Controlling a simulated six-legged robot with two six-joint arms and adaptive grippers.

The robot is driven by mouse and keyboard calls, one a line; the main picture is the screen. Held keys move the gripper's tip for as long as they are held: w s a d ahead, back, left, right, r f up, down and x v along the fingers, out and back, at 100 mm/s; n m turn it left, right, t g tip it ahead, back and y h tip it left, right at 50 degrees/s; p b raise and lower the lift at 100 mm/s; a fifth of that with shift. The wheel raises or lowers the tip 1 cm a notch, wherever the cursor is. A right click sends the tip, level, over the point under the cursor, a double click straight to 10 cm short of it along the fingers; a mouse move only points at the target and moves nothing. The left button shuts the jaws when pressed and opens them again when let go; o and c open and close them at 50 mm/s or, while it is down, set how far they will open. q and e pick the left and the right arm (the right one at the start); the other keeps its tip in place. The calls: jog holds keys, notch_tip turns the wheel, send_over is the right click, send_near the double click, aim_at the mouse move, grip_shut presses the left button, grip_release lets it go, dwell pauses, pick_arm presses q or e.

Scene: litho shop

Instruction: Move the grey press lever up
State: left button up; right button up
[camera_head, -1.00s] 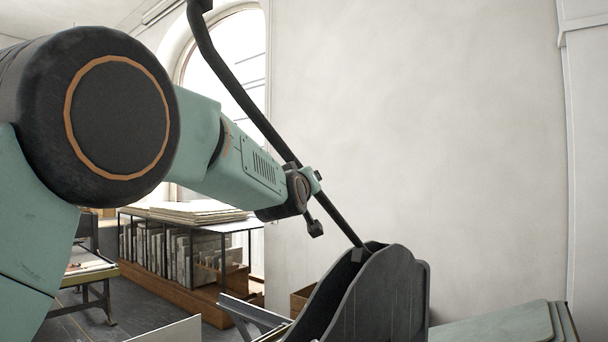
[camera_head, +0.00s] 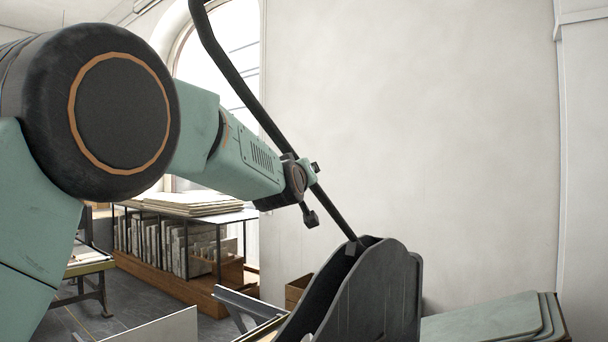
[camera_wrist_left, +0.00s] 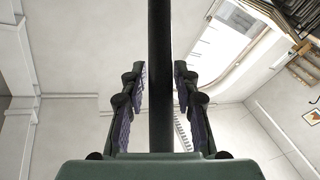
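The press lever (camera_head: 240,85) is a long dark bar. It runs from the top edge of the head view down to the right, into a dark grey curved housing (camera_head: 377,290). My left gripper (camera_head: 312,175) is at the lower part of the lever, a little above the housing. In the left wrist view the lever (camera_wrist_left: 160,60) stands between the two fingers of the gripper (camera_wrist_left: 159,75), with a narrow gap on each side. The fingers look open around it. The lever's upper end is out of frame. My right gripper is not in view.
A rack (camera_head: 190,245) with upright slabs and flat sheets on top stands at the back left, below an arched window (camera_head: 235,60). Stacked greenish boards (camera_head: 490,318) lie at the lower right. A bare wall (camera_head: 420,120) is behind the lever.

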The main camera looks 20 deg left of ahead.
pick_arm(q)
jog(key=shift+o, duration=1.2)
jog(key=shift+s, duration=0.15)
jog(key=s+d+f, duration=0.1)
jog(key=s, duration=1)
jog(key=shift+s, duration=0.4)
jog(key=shift+c, duration=0.2)
